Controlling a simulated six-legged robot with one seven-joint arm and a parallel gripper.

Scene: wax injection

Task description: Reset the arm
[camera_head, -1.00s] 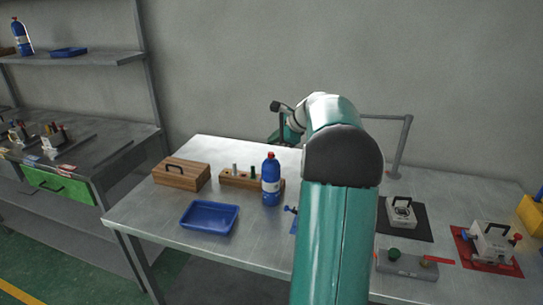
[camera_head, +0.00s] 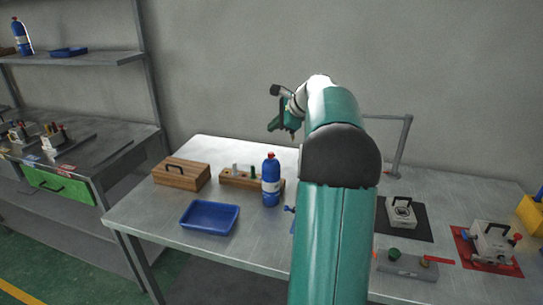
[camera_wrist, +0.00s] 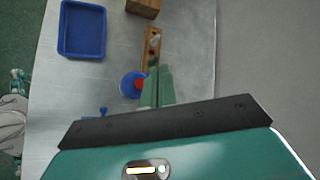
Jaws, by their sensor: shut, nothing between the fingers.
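My arm rises in front of the metal table (camera_head: 150,222) in the head view and bends over at the top. My gripper (camera_head: 273,128) is above the table's back part, left of the bend. In the wrist view my gripper (camera_wrist: 157,68) is shut with its green fingers together and nothing between them. It points over the area of the blue bottle (camera_wrist: 127,85) and the wooden holder (camera_wrist: 152,50), apart from both as far as I can tell.
On the table are a wooden box (camera_head: 181,174), a blue tray (camera_head: 209,217), the wooden holder (camera_head: 232,180) and the blue bottle (camera_head: 271,182). At right are a white block (camera_head: 401,214) on a black mat, a grey fixture (camera_head: 405,265) and a white mold (camera_head: 490,241) on a red mat.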

